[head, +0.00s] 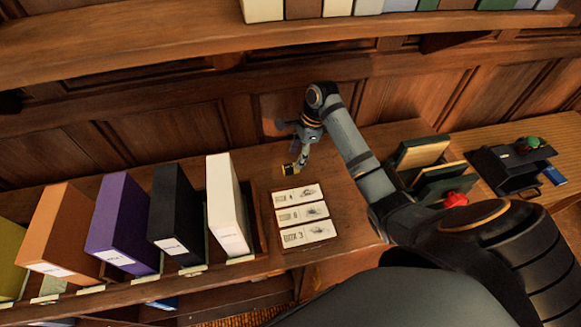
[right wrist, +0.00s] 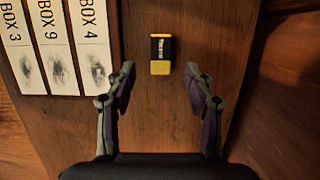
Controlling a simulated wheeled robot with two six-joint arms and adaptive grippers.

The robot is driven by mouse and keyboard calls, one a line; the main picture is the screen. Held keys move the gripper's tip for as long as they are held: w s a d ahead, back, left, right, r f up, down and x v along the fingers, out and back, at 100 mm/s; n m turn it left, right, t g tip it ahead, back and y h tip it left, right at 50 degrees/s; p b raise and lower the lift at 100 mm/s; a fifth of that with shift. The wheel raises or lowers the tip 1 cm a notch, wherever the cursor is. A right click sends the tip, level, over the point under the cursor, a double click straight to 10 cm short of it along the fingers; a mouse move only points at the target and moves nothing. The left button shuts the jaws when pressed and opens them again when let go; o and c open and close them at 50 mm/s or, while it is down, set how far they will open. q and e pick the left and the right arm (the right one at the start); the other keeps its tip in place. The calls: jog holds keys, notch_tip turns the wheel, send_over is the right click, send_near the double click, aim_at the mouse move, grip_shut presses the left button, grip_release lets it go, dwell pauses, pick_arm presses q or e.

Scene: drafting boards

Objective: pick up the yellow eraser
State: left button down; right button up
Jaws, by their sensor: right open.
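The yellow eraser (right wrist: 160,54) with a dark printed sleeve lies on the wooden surface in the right wrist view. It also shows in the head view (head: 288,169), small, just below the gripper's tip. My right gripper (right wrist: 161,83) is open, its two fingers spread to either side below the eraser in the wrist view. The eraser lies ahead of the fingertips, near the middle of the gap, with nothing touching it. In the head view my right gripper (head: 302,158) is beside the eraser. My left gripper is not in view.
A board with cards marked BOX (head: 302,214) lies close to the eraser. Coloured binders, including a white one (head: 228,205), stand at the left. A dark tray (head: 509,170) and green folders (head: 422,152) are at the right. A wood-panelled wall rises behind.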

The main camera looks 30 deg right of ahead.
aim_at(292, 166)
jog(key=shift+s+a+f, duration=0.1)
jog(key=shift+f, duration=0.1)
jog(key=p+x, duration=0.1)
jog(key=x, duration=0.3)
jog(key=shift+f, duration=0.45)
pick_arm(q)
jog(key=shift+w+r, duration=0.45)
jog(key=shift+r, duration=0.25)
pick_arm(e)
grip_shut()
